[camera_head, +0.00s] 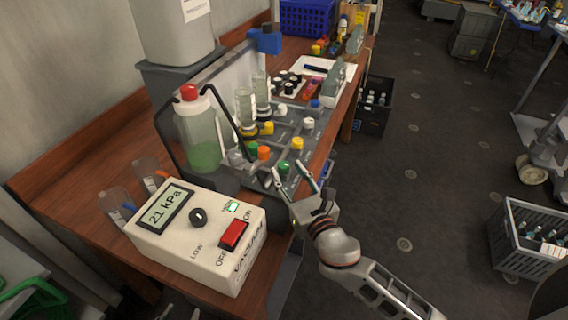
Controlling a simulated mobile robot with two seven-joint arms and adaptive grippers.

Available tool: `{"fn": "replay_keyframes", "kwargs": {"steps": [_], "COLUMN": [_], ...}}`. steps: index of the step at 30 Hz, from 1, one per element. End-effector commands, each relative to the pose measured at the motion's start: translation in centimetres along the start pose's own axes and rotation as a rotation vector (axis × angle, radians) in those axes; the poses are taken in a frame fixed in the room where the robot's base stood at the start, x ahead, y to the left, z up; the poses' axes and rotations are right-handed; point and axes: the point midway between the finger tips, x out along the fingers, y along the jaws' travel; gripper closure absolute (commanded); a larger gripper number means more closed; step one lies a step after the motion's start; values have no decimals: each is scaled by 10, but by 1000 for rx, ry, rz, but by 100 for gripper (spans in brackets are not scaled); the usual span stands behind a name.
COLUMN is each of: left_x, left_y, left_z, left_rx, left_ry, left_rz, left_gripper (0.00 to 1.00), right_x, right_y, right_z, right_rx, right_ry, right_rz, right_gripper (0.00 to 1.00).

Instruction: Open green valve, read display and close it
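A white control box (200,235) stands on the near end of the bench. Its display (167,205) reads 21 kPa. Beyond it, a grey valve panel (312,143) carries several coloured knobs. One green valve knob (284,167) is at the panel's near right edge. Another green knob (252,147) is further left, beside an orange one. My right gripper (287,169) reaches in from the lower right. Its fingers are apart, with the nearer green knob between or just beyond the tips. I cannot tell whether they touch it. My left gripper is not seen.
The box has a black dial (198,216) and a red switch (233,235). A bottle with green liquid (203,140) and a red cap stands behind the panel's left side. Yellow, white and blue knobs sit close by. The floor right of the bench is open, with crates (530,240) beyond.

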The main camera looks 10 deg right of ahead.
Motion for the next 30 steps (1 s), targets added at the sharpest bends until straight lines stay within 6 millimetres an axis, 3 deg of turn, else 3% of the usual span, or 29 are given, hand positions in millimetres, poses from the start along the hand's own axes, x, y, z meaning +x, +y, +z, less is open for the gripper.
{"fn": "replay_keyframes", "kwargs": {"steps": [7, 18, 23, 30], "left_x": [0, 0, 0, 0], "left_y": [0, 0, 0, 0], "left_z": [-1, 2, 2, 2], "left_rx": [0, 0, 0, 0], "left_ry": [1, -3, -5, -5], "left_rz": [0, 0, 0, 0], "left_gripper": [60, 60, 60, 60], "right_x": [31, 37, 37, 37], "right_y": [0, 0, 0, 0], "right_z": [0, 0, 0, 0], "right_rx": [2, 4, 3, 2], "right_ry": [0, 1, 1, 1], "right_rz": [-1, -1, -1, 5], "right_gripper": [61, 61, 100, 100]}}
